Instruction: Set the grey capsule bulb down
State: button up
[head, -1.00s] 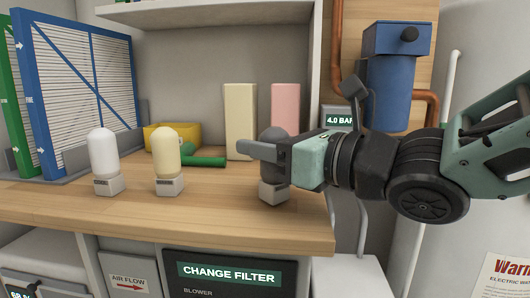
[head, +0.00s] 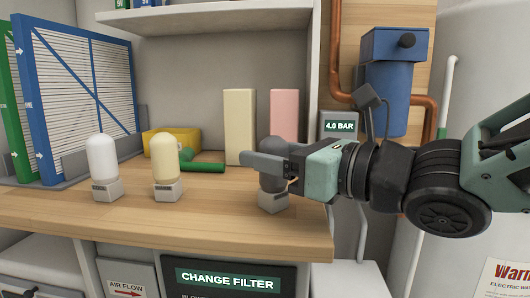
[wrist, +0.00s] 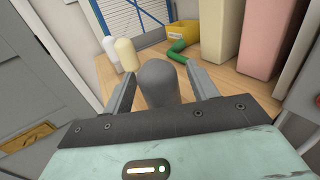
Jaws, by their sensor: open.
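The grey capsule bulb (head: 271,183) stands upright on its pale square base at the right end of the wooden counter (head: 225,222). In the wrist view the grey bulb (wrist: 158,84) is between my two fingers, with a gap showing at each side. My gripper (head: 262,168) is open around the bulb at mid height. It also shows in the wrist view (wrist: 160,88). The near finger hides part of the bulb in the head view.
A white bulb (head: 102,157) and a cream bulb (head: 165,160) stand to the left. Behind are a green pipe piece (head: 205,166), a yellow box (head: 158,140), a cream block (head: 239,125) and a pink block (head: 284,115). The counter's right edge is close to the grey bulb.

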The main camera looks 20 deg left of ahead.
jog(key=v, duration=1)
jog(key=shift+d, duration=0.15)
jog(key=w+d+f+m+t+h, duration=0.1)
jog(key=d+f+m+h, duration=0.6)
jog(key=m, duration=0.6)
jog(key=d+f+m+t+h, duration=0.15)
jog(key=f+m+h, duration=0.25)
jog(key=f+m, duration=0.7)
jog(key=s+d+f+m+g+h, duration=0.3)
jog(key=s+d+m, duration=0.1)
jog(key=s+m, duration=0.3)
jog(key=s+d+f+m+g+h, duration=0.2)
jog(key=s+d+m+g, duration=0.2)
jog(key=m, duration=0.8)
jog(key=s+d, duration=0.1)
jog(key=s, duration=0.1)
jog(key=shift+s+f+h, duration=0.35)
jog(key=shift+f+h, duration=0.05)
jog(key=shift+g, duration=0.25)
